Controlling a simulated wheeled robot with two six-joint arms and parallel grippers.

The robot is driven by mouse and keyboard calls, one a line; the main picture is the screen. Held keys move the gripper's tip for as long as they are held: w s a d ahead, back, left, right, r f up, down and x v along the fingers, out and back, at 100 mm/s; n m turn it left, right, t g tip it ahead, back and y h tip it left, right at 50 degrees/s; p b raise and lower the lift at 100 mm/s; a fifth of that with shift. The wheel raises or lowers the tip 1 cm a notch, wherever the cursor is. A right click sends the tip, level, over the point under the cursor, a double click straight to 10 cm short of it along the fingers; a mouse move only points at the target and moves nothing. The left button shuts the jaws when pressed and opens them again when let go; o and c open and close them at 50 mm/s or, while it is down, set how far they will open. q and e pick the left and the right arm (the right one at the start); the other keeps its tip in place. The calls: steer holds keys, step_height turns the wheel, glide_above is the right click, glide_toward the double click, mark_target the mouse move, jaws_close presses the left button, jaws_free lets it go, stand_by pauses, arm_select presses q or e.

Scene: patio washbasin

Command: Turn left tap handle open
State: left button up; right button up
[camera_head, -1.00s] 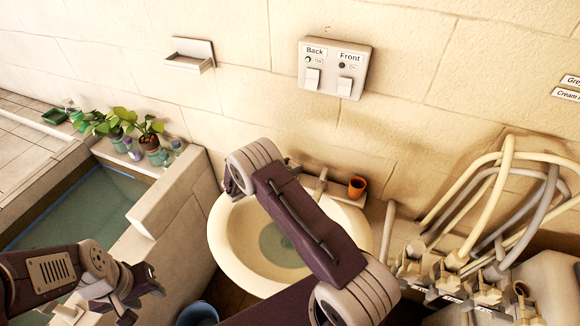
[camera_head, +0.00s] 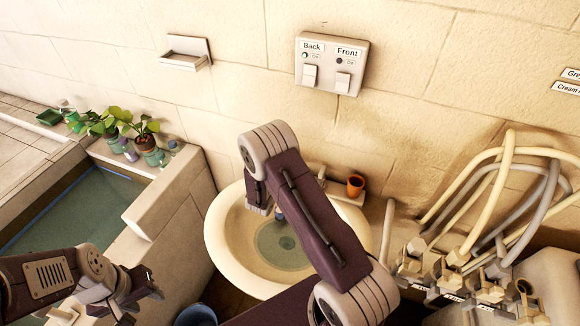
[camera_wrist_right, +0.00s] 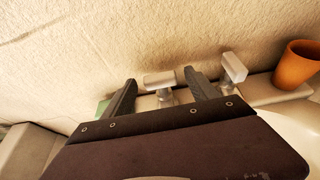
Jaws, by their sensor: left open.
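The left tap handle (camera_wrist_right: 159,80) is a pale block on a stem at the back of the basin. It shows in the right wrist view between the fingers of my right gripper (camera_wrist_right: 161,90), which are apart, one on each side. I cannot tell whether either finger touches it. The right tap handle (camera_wrist_right: 234,67) stands just to the right of the gripper. My left gripper (camera_head: 146,286) is open and empty at the lower left, away from the basin.
The round cream basin (camera_head: 219,232) holds some water. An orange cup (camera_head: 355,186) stands on the ledge right of the taps. A switch box (camera_head: 331,64) is on the wall above. Hoses and valves (camera_head: 465,235) crowd the right. A blue bucket (camera_head: 196,315) is below.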

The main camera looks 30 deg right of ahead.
steer(key=shift+a, duration=0.1)
steer(key=b+v, duration=0.2)
steer(key=v, duration=0.7)
